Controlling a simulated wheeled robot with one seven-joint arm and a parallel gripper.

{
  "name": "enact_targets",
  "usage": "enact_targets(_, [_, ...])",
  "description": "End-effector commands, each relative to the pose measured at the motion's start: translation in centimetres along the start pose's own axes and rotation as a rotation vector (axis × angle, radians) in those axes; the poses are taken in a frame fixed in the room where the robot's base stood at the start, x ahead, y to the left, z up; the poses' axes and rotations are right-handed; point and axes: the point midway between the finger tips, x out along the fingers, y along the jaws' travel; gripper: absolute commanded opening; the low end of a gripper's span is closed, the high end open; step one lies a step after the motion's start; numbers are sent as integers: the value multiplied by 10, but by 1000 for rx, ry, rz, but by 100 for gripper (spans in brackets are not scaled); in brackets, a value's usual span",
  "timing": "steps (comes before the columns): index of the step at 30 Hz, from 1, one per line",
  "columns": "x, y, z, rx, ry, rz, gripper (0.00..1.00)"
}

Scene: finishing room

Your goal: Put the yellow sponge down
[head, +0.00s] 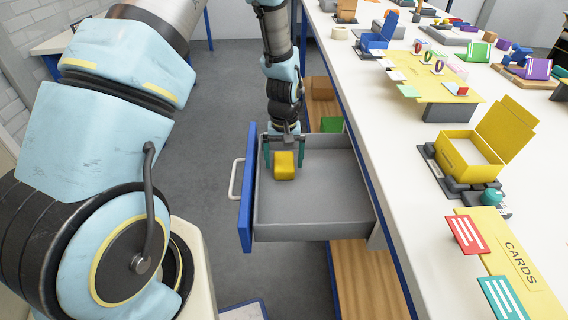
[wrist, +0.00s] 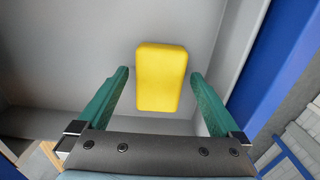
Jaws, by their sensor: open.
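The yellow sponge (head: 284,166) is in the open grey drawer (head: 315,207), toward its front-left part near the blue drawer front. In the wrist view the sponge (wrist: 161,77) lies between and beyond the green fingertips, with a gap on each side. My gripper (head: 284,155) is over the drawer with its fingers spread on either side of the sponge. It is open in the wrist view (wrist: 160,85) and neither finger touches the sponge. I cannot tell exactly how high the fingertips are above the drawer floor.
The drawer has a blue front (head: 247,190) with a white handle (head: 235,179). The rest of the drawer floor is bare. The white bench top (head: 405,130) on the right carries a yellow open box (head: 468,155), cards and several small items. Wooden shelves (head: 365,275) lie below.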

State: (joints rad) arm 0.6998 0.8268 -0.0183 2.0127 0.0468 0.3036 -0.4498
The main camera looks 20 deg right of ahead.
Motion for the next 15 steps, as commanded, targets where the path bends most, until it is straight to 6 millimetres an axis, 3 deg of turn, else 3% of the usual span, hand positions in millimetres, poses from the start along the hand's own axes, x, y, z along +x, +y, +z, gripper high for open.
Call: enact_targets(15, [-92, 0, -1, 0, 3, 2, 100])
